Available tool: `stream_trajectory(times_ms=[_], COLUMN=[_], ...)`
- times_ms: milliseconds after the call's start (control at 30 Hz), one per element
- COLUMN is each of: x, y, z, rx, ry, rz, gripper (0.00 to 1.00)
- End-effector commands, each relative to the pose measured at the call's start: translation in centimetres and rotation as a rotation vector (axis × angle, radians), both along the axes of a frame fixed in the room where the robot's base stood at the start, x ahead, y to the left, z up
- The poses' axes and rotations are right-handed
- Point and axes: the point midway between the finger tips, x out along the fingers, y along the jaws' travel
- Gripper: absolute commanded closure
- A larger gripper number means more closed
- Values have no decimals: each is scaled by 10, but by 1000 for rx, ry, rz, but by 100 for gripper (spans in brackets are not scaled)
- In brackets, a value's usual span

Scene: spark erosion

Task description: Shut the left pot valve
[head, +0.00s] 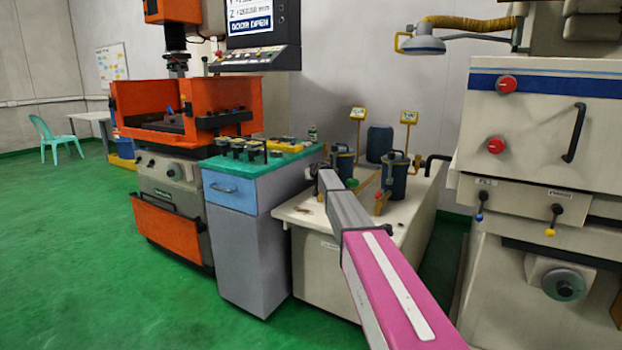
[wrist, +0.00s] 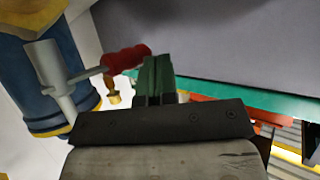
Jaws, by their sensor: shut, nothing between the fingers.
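The left pot (head: 343,163) stands on a cream cabinet in the head view, just beyond the end of my arm. In the wrist view a blue pot with yellow bands (wrist: 35,112) fills the left side. Its valve shows as a grey stem and lever with a red grip (wrist: 126,59) pointing right. My gripper (wrist: 156,64) has green fingers, shut and empty, right beside the end of the red grip. I cannot tell whether they touch. In the head view my arm hides the valve, and the fingers are not clear.
The right pot (head: 397,174) stands on the same cream cabinet (head: 312,216). A blue-grey cabinet with a green top (head: 246,170) holding tooling is on the left. A large cream machine (head: 535,130) is on the right. Green floor is clear at front left.

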Motion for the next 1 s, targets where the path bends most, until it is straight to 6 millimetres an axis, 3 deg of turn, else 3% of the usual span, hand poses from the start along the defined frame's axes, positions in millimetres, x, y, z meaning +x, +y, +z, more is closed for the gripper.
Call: stream_trajectory(times_ms=[400,600,1000], x=[-64,-86,-97], y=[37,55,64], z=[36,52,59], rx=[-1,0,0], ry=[2,2,4], rz=[1,2,0], gripper=[100,100,100])
